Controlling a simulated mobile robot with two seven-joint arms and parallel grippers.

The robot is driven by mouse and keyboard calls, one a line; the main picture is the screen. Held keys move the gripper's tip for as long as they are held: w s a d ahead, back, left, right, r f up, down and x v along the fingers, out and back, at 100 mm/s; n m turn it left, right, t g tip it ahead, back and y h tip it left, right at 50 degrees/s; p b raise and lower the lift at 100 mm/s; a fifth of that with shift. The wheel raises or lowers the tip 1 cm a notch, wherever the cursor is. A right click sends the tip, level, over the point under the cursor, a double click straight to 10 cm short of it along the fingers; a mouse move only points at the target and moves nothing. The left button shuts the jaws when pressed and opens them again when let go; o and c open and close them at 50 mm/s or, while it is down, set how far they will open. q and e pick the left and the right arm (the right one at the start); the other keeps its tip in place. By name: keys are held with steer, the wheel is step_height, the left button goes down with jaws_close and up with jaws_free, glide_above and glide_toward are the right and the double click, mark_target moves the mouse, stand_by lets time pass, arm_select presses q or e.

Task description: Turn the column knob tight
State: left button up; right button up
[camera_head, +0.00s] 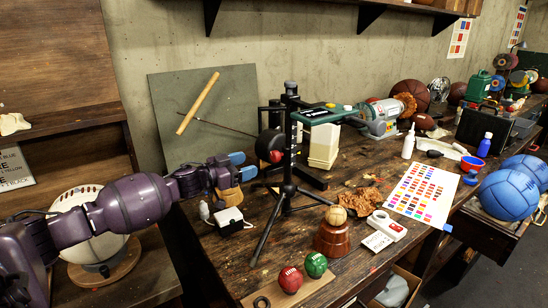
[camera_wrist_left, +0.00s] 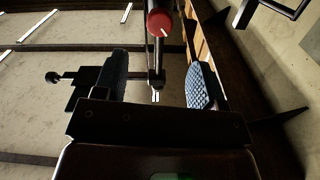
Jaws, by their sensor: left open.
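The column knob (camera_head: 275,156) looks like a red round end on a dark fitting beside the black column (camera_head: 288,130) of a tripod stand. In the left wrist view a red knob (camera_wrist_left: 159,22) with a white mark shows near the top, beyond my fingertips and roughly between them across the picture. My left gripper (camera_head: 242,166) has blue-padded fingers and is just left of the knob, apart from it. My right gripper is not in view.
A green-topped device (camera_head: 325,113) is fixed to the stand. Red (camera_head: 290,279) and green balls (camera_head: 316,265) lie in front of the tripod, near a brown block (camera_head: 332,238). A small white box (camera_head: 230,220) sits under my left gripper. A grey board (camera_head: 215,110) leans behind.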

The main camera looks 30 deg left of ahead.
mark_target(273, 157)
arm_select(q)
steer(key=x, duration=1)
steer(key=shift+d, duration=0.1)
steer(key=shift+p, duration=0.3)
steer(key=c, duration=0.9)
